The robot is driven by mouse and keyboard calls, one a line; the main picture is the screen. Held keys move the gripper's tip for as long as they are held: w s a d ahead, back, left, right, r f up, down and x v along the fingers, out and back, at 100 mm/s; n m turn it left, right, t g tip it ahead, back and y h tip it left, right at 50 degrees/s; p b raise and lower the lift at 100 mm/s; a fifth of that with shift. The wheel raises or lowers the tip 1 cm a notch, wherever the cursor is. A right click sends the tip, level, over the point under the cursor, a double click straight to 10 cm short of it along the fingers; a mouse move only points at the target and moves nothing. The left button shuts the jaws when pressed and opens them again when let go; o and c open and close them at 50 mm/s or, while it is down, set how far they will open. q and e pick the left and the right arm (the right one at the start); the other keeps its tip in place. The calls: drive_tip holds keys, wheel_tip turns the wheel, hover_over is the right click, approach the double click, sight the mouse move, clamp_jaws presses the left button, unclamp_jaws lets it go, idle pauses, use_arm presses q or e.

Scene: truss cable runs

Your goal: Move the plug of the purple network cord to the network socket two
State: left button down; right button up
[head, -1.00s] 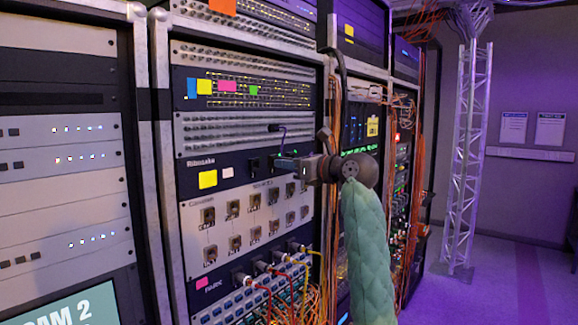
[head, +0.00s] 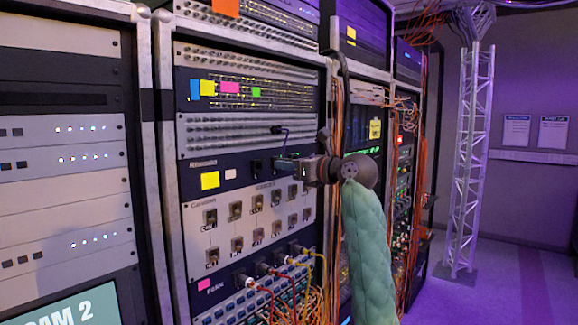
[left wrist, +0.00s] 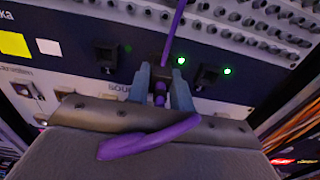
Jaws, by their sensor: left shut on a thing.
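My left gripper (head: 281,164) reaches in from the right at the rack's dark socket panel. Its fingers (left wrist: 160,88) are shut on the plug of the purple network cord, most of which they hide. The purple cord (left wrist: 173,35) runs up from the fingers, and another purple length (left wrist: 148,139) lies across the gripper body. In the head view the cord (head: 285,142) loops above the gripper. Dark sockets sit left (left wrist: 105,55) and right (left wrist: 207,76) of the fingers, each beside a green light. Whether the plug is seated in a socket is hidden. My right gripper is out of view.
A yellow note (head: 210,180) is left of the sockets. A pale connector panel (head: 245,222) lies below, with several plugged cables (head: 285,262) at its foot. Orange cables (head: 333,200) hang along the rack's right side, close to my arm.

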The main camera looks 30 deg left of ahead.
use_arm(q)
drive_tip(key=shift+b, duration=0.35)
drive_tip(key=c, duration=1.2)
unclamp_jaws()
drive_tip(key=shift+o, duration=0.2)
drive_tip(key=shift+d, duration=0.1)
drive_tip(key=shift+s+d+b, duration=0.2)
drive_tip(key=shift+d+b, duration=0.75)
drive_tip(key=shift+d, duration=1.5)
